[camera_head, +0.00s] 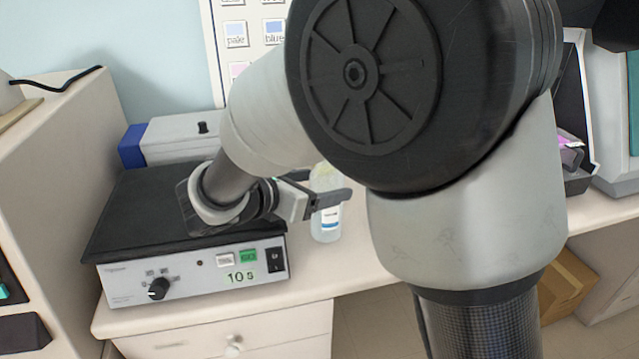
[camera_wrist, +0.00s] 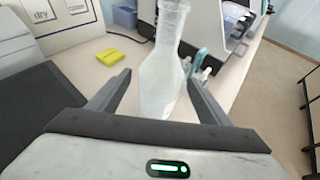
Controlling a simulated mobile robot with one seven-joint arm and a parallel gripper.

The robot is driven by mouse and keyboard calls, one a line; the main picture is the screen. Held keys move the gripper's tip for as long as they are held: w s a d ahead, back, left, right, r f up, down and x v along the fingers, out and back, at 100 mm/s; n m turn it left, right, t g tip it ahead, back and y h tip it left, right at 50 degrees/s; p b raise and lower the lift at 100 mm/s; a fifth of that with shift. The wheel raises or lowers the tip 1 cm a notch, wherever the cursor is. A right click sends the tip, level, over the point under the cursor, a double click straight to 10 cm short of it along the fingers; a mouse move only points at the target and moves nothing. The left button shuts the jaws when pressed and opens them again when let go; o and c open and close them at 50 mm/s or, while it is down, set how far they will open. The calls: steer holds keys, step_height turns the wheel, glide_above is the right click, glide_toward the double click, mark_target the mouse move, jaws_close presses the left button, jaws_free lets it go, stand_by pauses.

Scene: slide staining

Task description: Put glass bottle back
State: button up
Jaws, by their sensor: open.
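The glass bottle (camera_head: 326,215) is clear and pale with a white and blue label. It stands upright on the bench just right of the shaker box. My gripper (camera_head: 328,200) is at the bottle, its jaws apart. In the wrist view the bottle (camera_wrist: 161,75) rises between the two open fingers of my gripper (camera_wrist: 156,90), with a gap visible on each side.
A shaker (camera_head: 200,273) with a black top and "10 s" display stands left of the bottle. A white and blue box (camera_head: 175,140) is behind it. In the wrist view a yellow pad (camera_wrist: 123,57) and small bottles (camera_wrist: 197,72) lie beyond. The bench's front edge is close.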

steer(key=shift+r, duration=0.3)
steer(key=p+v, duration=0.1)
steer(key=v, duration=1)
steer(key=shift+s+a+p, duration=0.3)
steer(key=shift+p, duration=0.1)
steer(key=s+d+m+g, duration=0.3)
steer(key=d+m, duration=0.3)
steer(key=d, duration=0.3)
steer(key=s+d+m+g, duration=0.25)
steer(key=d+m, duration=0.25)
steer(key=d, duration=0.3)
steer(key=s+d+m+y, duration=0.6)
steer(key=s+m+y, duration=0.2)
steer(key=m, duration=0.9)
steer(key=shift+s+r, duration=0.25)
steer(key=shift+r, duration=0.2)
steer(key=shift+t, duration=0.25)
